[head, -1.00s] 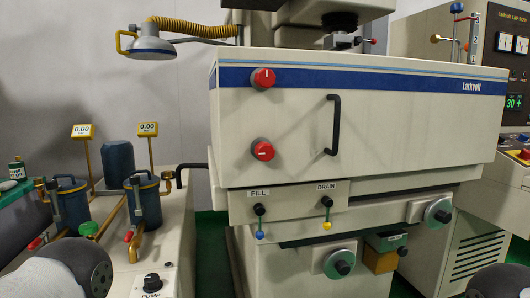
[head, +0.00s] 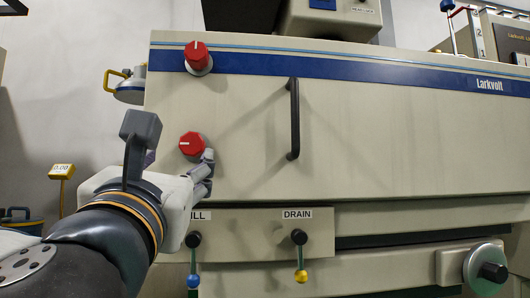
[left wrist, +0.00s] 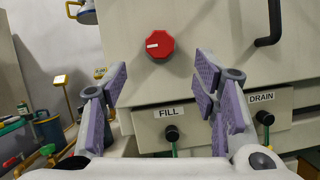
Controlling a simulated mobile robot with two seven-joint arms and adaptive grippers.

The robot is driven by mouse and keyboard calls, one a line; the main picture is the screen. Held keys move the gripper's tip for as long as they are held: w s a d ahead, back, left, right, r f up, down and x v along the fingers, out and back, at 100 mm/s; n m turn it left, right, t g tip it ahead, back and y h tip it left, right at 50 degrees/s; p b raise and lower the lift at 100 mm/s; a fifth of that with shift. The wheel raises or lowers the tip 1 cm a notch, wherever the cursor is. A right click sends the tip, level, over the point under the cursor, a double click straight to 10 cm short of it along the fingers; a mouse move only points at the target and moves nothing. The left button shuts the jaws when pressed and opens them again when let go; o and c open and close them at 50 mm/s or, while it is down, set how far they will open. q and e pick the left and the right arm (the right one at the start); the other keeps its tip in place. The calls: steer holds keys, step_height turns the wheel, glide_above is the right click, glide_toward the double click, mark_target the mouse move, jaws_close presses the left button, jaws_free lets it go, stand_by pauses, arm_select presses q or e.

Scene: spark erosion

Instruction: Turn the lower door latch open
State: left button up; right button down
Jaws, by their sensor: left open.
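The lower door latch is a round red knob (head: 191,143) on the front of the cream machine door, its white mark lying level and to the left. In the left wrist view the lower latch (left wrist: 159,44) shows ahead of and between the fingertips. The upper latch (head: 197,57) is a like red knob with its mark upright. My left gripper (head: 206,172) is open and empty, its fingers just below and right of the lower latch. In the wrist view its fingers (left wrist: 162,75) stand wide apart, seemingly short of the knob. My right gripper is out of view.
A black door handle (head: 294,118) stands out to the right of the latches. Below are the fill lever (head: 193,262), partly beside my arm, and the drain lever (head: 300,255). A hand wheel (head: 485,268) sits at lower right.

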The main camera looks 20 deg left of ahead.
mark_target(190, 146)
arm_select(q)
steer(key=p+x, duration=0.4)
steer(key=x, duration=0.7)
steer(key=shift+f, duration=0.1)
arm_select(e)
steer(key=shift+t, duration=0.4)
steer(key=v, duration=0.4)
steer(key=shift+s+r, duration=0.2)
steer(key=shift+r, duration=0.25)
arm_select(q)
steer(key=shift+c, duration=0.6)
steer(key=c, duration=1.1)
